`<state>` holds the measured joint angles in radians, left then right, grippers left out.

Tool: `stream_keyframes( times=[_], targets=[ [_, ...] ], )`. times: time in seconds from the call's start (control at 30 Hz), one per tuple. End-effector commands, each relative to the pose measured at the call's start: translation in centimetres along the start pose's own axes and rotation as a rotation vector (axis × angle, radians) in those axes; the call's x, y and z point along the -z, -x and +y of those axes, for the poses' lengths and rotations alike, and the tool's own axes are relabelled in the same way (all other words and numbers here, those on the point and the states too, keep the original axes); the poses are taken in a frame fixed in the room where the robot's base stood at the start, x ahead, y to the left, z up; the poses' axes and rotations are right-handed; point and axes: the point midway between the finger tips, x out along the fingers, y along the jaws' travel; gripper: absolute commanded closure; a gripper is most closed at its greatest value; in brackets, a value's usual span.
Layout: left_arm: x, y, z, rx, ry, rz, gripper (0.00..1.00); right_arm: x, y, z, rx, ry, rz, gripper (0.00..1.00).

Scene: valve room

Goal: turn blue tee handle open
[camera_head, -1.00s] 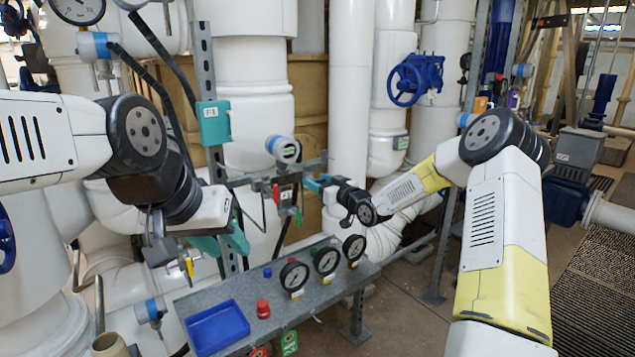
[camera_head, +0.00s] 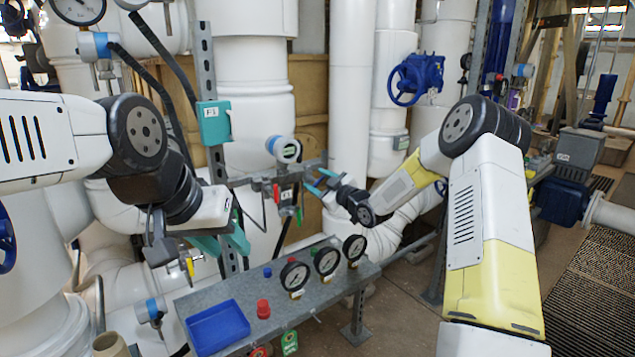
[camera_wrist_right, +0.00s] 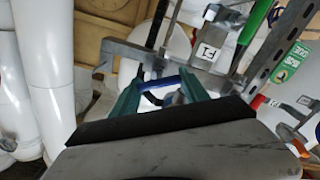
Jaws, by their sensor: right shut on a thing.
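The blue tee handle (camera_wrist_right: 160,82) shows in the right wrist view as a blue bar across the gap between my teal fingers. My right gripper (camera_head: 322,182) is shut on it, beside the rail of the valve stand; its fingers also show in the right wrist view (camera_wrist_right: 158,95). The fingers stand apart by the length of bar held between them. In the head view the handle is small and largely hidden by the fingers. My left gripper (camera_head: 222,243) hangs at the left with its teal fingers apart and nothing seen between them.
A grey shelf (camera_head: 258,335) below carries a blue tray (camera_head: 218,328), a red knob (camera_head: 263,309) and three gauges. A green-handled valve (camera_head: 298,214) and a transmitter (camera_head: 287,149) sit close left of my right gripper. Thick white pipes (camera_head: 350,90) stand behind.

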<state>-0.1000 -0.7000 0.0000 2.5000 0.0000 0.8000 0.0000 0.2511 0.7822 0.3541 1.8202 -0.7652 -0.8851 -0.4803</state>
Motion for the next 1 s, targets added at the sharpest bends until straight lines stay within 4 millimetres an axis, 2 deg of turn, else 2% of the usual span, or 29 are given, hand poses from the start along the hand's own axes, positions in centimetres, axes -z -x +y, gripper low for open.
stream_keyframes(
  times=[0.6, 1.0],
  targets=[
    [0.0, 0.0, 0.0, 0.0, 0.0, 0.0, 0.64, -0.19, 0.02, -0.34, 0.002, 0.587, -0.002, 0.88],
    [0.0, 0.0, 0.0, 0.0, 0.0, 0.0, 0.64, -0.32, 0.04, -0.43, 0.002, 0.899, -0.003, 0.88]
  ],
)
